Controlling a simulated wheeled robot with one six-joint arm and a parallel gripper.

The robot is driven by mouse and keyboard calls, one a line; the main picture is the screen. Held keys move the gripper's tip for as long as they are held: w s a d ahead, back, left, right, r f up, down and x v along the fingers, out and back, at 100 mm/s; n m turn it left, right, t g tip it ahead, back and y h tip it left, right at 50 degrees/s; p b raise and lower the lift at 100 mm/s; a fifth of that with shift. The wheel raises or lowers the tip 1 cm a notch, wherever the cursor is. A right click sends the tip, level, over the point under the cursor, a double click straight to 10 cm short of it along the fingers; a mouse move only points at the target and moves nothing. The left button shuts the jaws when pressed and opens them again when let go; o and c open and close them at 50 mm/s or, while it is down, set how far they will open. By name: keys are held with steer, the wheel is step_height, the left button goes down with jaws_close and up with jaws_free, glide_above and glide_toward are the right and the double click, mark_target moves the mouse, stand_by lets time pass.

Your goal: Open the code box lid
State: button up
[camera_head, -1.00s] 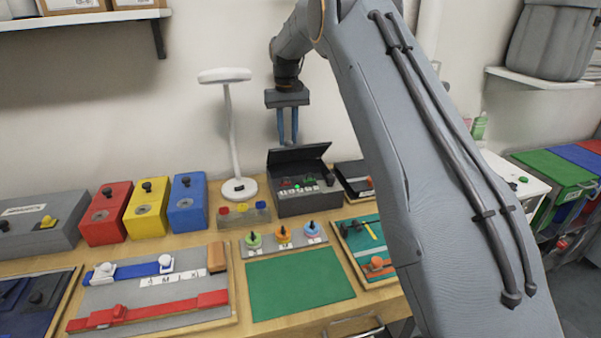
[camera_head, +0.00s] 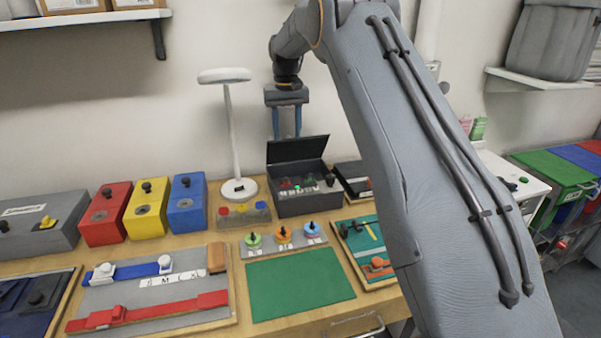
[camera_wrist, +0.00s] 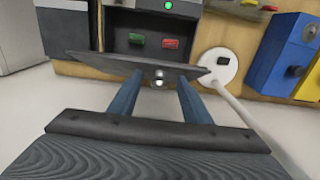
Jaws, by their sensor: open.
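The dark grey code box (camera_head: 308,204) stands at the back of the bench, with its black lid (camera_head: 298,150) raised close to upright. Inside show a red piece (camera_head: 285,183), a green piece (camera_head: 310,180) and a lit green light (camera_head: 297,188). My gripper (camera_head: 286,134) is open, fingers pointing down, just behind the raised lid. In the wrist view the lid (camera_wrist: 100,62) crosses the tips of my gripper (camera_wrist: 160,85), with the red (camera_wrist: 174,41) and green (camera_wrist: 137,38) pieces beyond it. The fingertips are partly hidden; I cannot tell whether they touch the lid.
A white lamp (camera_head: 231,140) stands left of the box. Blue (camera_head: 187,205), yellow (camera_head: 147,210) and red (camera_head: 105,215) boxes stand farther left. Three coloured knobs (camera_head: 283,236) and a green mat (camera_head: 300,283) lie in front. A dark case (camera_head: 352,180) is close on the right.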

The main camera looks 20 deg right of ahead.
step_height(320, 180, up, 9)
steer(key=s+p, duration=0.2)
steer(key=p, duration=0.3)
stand_by(0.8)
steer(key=s+f+b, duration=0.1)
steer(key=s+f, duration=0.4)
steer(key=s, duration=0.8)
steer(key=s+f+t+b, duration=0.1)
steer(key=s+f, duration=0.4)
steer(key=s, duration=0.9)
steer(key=s+f+b, duration=0.2)
steer(key=s+f, duration=0.3)
steer(key=s, duration=0.8)
steer(key=shift+s+f+b, duration=0.15)
steer(key=shift+f+b, duration=0.1)
steer(key=shift+b, duration=0.15)
